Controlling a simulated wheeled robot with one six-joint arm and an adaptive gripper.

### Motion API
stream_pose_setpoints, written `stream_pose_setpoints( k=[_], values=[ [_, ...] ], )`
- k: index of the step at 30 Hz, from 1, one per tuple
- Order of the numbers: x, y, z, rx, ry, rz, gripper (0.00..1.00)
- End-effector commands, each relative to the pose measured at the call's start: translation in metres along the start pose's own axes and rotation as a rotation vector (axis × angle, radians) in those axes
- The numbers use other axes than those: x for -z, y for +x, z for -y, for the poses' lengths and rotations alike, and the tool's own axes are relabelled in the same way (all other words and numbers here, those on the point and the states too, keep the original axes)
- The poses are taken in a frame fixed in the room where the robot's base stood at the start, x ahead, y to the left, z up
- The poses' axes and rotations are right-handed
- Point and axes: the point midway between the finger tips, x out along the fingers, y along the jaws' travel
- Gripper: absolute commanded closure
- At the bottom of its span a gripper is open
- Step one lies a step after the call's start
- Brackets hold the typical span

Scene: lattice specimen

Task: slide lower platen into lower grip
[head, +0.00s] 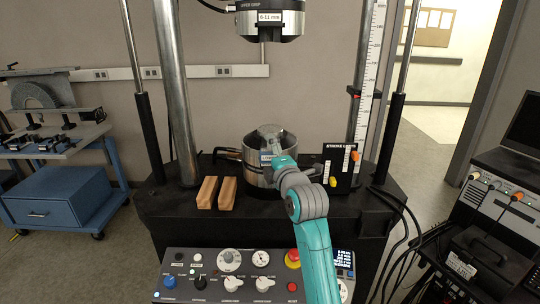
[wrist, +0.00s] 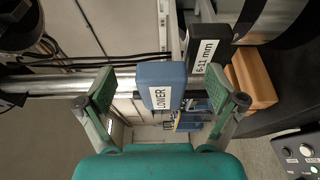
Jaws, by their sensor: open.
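The lower platen's blue block marked LOWER (wrist: 162,82) lies between my gripper's fingers in the wrist view, with a gap on each side. My gripper (wrist: 158,92) is open, its green pads apart from the block. In the head view my gripper (head: 276,160) is at the front of the lower grip (head: 256,176), a silver cylinder on the black machine base. The blue block (head: 265,155) shows small there. A black piece marked 6-11 mm (wrist: 203,54) is right beside the block in the wrist view. How the platen sits in the lower grip is hidden.
Two wooden blocks (head: 217,192) stand left of the lower grip. A black stroke-limit panel (head: 338,168) stands close on the right. The upper grip (head: 270,22) hangs overhead. Steel columns (head: 175,90) flank the space, and a control panel (head: 245,275) is in front.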

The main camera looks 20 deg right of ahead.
Motion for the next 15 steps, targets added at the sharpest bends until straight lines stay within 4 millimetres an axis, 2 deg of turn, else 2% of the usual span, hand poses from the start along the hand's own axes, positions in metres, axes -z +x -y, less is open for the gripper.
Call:
stream_pose_setpoints(
  k=[8, 15],
  values=[
    [0.0, -0.003, -0.001, -0.003, 0.0, 0.0, 0.07],
    [0.0, -0.017, -0.001, -0.002, 0.0, 0.0, 0.07]
  ],
)
